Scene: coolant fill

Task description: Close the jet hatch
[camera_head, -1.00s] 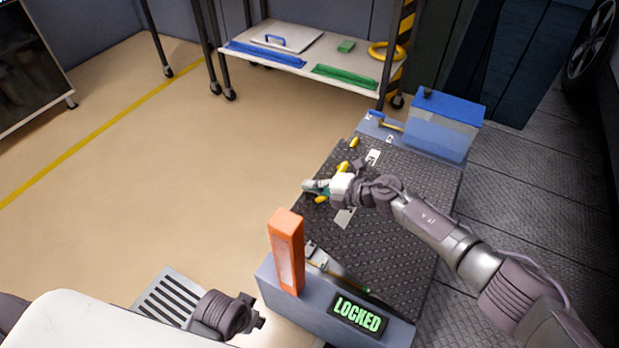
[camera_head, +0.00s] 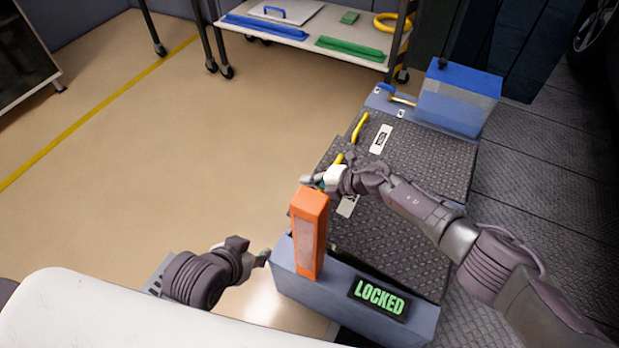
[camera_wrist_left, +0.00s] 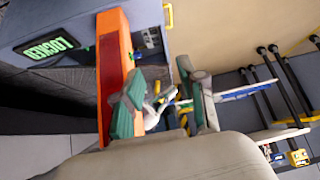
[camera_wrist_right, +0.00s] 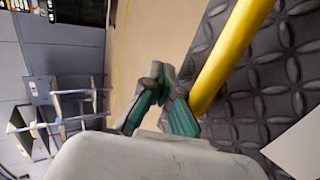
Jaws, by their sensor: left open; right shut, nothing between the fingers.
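Two dark diamond-plate panels sit on the grey box: a far panel (camera_head: 430,155) with a yellow handle (camera_head: 360,127) and a near panel (camera_head: 385,245) with another yellow handle (camera_head: 337,161). Whether the near panel lies fully flat I cannot tell. A green LOCKED sign (camera_head: 379,297) and an upright orange lever (camera_head: 309,232) are on the box's front end. My right gripper (camera_head: 311,182) is shut and empty at the near panel's left edge; its fingers (camera_wrist_right: 160,102) are beside a yellow handle (camera_wrist_right: 228,55). My left gripper (camera_head: 264,258) is open, left of the orange lever.
A blue-topped container (camera_head: 458,98) stands at the box's far end. A shelf cart (camera_head: 330,28) with blue and green bars is behind. The tan floor (camera_head: 200,150) on the left is clear. A floor grate is partly hidden behind my left arm.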

